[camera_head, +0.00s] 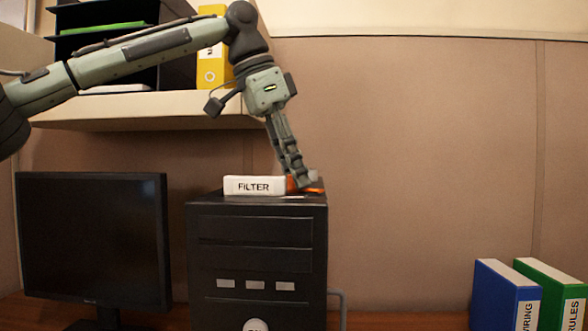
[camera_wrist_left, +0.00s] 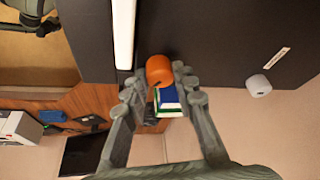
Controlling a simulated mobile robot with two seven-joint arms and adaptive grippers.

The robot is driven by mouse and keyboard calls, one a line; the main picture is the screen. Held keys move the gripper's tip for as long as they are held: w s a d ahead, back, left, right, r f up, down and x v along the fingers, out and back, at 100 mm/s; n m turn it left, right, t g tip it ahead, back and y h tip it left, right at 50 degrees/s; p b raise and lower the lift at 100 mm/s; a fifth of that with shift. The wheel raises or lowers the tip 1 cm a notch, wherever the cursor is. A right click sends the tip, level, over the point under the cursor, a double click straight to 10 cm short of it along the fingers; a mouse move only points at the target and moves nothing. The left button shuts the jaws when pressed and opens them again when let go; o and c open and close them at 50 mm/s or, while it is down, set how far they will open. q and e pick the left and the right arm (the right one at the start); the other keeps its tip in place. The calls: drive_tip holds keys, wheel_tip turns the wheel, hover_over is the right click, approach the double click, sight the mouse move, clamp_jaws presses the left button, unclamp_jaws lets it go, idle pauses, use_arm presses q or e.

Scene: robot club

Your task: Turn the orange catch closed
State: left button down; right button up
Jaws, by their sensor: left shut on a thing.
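The orange catch (camera_head: 313,189) sits on top of the black computer case (camera_head: 257,262), at its right end, beside the white block marked FILTER (camera_head: 254,185). My left gripper (camera_head: 300,181) reaches down onto the catch from above and partly hides it. In the left wrist view the catch (camera_wrist_left: 160,70) is a rounded orange piece between the fingertips of my left gripper (camera_wrist_left: 161,84), which is shut on it. A long white edge (camera_wrist_left: 124,35) runs beside it, likely the filter. How far the catch is turned is hard to tell. My right gripper is not in view.
A black monitor (camera_head: 92,240) stands left of the case. A blue binder (camera_head: 498,297) and a green binder (camera_head: 553,292) stand at the right. A shelf (camera_head: 150,110) with a yellow binder (camera_head: 212,62) hangs above. A white knob (camera_wrist_left: 258,85) shows in the wrist view.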

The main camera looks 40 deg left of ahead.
use_arm(q)
drive_tip(key=m+g+h, duration=0.1)
drive_tip(key=m, duration=0.3)
drive_tip(key=shift+m, duration=0.4)
drive_tip(key=shift+g, duration=0.3)
drive_tip(key=c, duration=1.2)
unclamp_jaws()
drive_tip(key=shift+w, duration=0.1)
drive_tip(key=shift+a, duration=0.1)
drive_tip(key=v, duration=0.8)
drive_tip(key=shift+f, duration=0.1)
